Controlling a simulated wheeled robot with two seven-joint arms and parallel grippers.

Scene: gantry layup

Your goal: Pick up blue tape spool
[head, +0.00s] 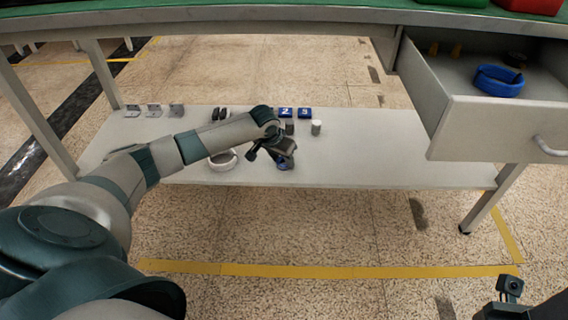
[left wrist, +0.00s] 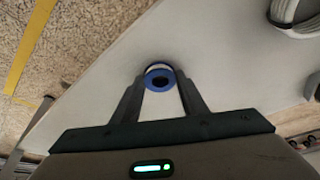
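The blue tape spool (left wrist: 159,79) is at the tips of my left gripper (left wrist: 161,84) in the left wrist view, with a finger against each side of it. In the head view my left gripper (head: 284,158) points down at the front part of the lower shelf (head: 380,174). A bit of blue from the spool (head: 283,164) shows there, mostly hidden by the gripper. I cannot tell if the spool is clear of the shelf. Part of my right arm's end shows at the lower right of the head view; its fingers are not clear.
A white roll (head: 222,162) lies on the shelf left of my left gripper. Blue boxes (head: 304,113), a grey cylinder (head: 316,128) and metal brackets (head: 154,111) stand along the back. An open drawer (head: 490,120) with a blue ring (head: 498,82) hangs at the upper right.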

